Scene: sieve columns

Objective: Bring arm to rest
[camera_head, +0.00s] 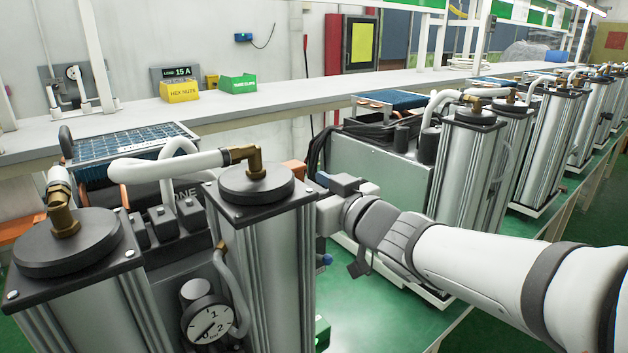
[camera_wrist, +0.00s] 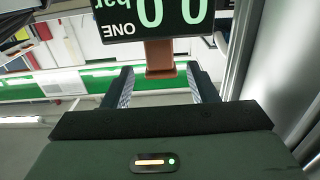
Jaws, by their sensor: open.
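My arm (camera_head: 470,262) reaches in from the right in the head view, its end beside the right column of the near sieve unit. My gripper (camera_wrist: 161,88) shows in the wrist view with its two dark, ridged fingers apart. A brown-orange block (camera_wrist: 160,60) lies in line with the gap between the fingers, below a dark display (camera_wrist: 155,18) that appears upside down with "bar" and "ONE" on it. I cannot tell how deep the block is between the fingers. In the head view the fingertips are hidden behind the column (camera_head: 262,265).
The near unit has a pressure gauge (camera_head: 208,318) and a white hose (camera_head: 170,165). More sieve columns (camera_head: 465,170) line the green bench (camera_head: 375,318) at right. A long shelf (camera_head: 290,100) behind carries a yellow bin (camera_head: 179,92) and a green bin (camera_head: 238,84).

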